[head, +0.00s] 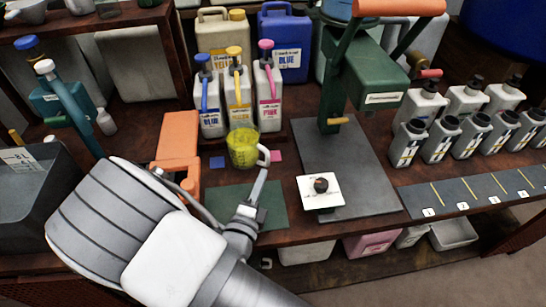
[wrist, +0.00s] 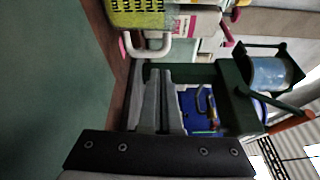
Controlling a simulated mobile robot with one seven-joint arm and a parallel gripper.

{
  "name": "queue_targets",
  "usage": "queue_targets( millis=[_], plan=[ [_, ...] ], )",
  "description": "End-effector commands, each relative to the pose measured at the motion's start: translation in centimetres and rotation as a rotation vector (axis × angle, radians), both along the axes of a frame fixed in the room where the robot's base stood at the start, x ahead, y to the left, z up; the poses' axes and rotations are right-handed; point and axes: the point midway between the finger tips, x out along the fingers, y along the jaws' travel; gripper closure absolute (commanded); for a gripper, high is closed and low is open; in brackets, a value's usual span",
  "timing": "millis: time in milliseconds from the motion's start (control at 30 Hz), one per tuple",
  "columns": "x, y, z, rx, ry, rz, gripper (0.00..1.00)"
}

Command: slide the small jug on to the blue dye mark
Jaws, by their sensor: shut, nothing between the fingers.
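The small jug (head: 243,148) is clear with yellow-green contents and stands upright in front of the dye bottles, its white handle to the right. The jug's base is partly hidden there.
A pink mark (head: 276,156) lies right of the jug. Blue, yellow and pink dye bottles (head: 238,100) stand close behind. A green mat (head: 225,202) lies in front, an orange object (head: 178,150) to the left, and a green press (head: 350,85) to the right.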

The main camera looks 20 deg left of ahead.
Motion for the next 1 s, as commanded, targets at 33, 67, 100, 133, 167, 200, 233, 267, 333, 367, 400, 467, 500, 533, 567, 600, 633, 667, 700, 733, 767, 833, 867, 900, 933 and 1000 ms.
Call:
queue_targets(
  millis=[33, 67, 100, 133, 167, 200, 233, 267, 333, 367, 400, 467, 500, 533, 567, 600, 633, 667, 700, 733, 767, 833, 867, 900, 933, 1000],
  plan=[
    [-0.6, 0.8, -1.1, -0.041, -0.008, 0.043, 1.00],
    [-0.9, 1.3, -1.5, -0.060, -0.011, 0.063, 1.00],
    [-1.2, 1.6, -1.8, -0.078, -0.015, 0.082, 1.00],
    [-1.3, 1.8, -1.9, -0.088, -0.016, 0.092, 1.00],
    [-1.3, 2.0, -2.0, -0.095, -0.018, 0.099, 1.00],
    [-1.2, 2.1, -2.1, -0.100, -0.020, 0.105, 1.00],
    [-1.0, 2.2, -2.2, -0.101, -0.020, 0.107, 1.00],
    [-0.8, 2.3, -2.2, -0.101, -0.021, 0.106, 1.00],
    [0.1, 2.4, -2.2, -0.099, -0.021, 0.105, 1.00],
    [0.6, 2.5, -2.2, -0.099, -0.020, 0.104, 1.00],
    [1.3, 2.5, -2.2, -0.099, -0.020, 0.102, 1.00],
    [2.4, 2.8, -2.2, -0.097, -0.021, 0.102, 1.00],
    [3.2, 2.9, -2.2, -0.097, -0.020, 0.101, 1.00],
    [3.8, 3.0, -2.2, -0.098, -0.020, 0.102, 1.00],
    [4.3, 3.1, -2.2, -0.097, -0.021, 0.102, 1.00],
    [5.0, 3.2, -2.2, -0.096, -0.020, 0.102, 1.00],
    [5.5, 3.3, -2.2, -0.096, -0.019, 0.101, 1.00],
    [6.0, 3.4, -2.2, -0.096, -0.020, 0.101, 1.00],
    [6.5, 3.5, -2.1, -0.096, -0.020, 0.103, 1.00],
    [6.9, 3.6, -2.1, -0.096, -0.020, 0.102, 1.00],
    [7.2, 3.6, -2.2, -0.096, -0.019, 0.102, 1.00],
    [7.8, 3.8, -2.1, -0.097, -0.018, 0.103, 1.00],
    [8.0, 3.8, -2.1, -0.097, -0.019, 0.103, 1.00],
    [8.2, 3.9, -2.1, -0.097, -0.019, 0.104, 1.00],
    [8.3, 3.9, -2.0, -0.097, -0.019, 0.104, 1.00],
    [8.4, 3.9, -2.0, -0.098, -0.018, 0.104, 1.00]
  ],
)
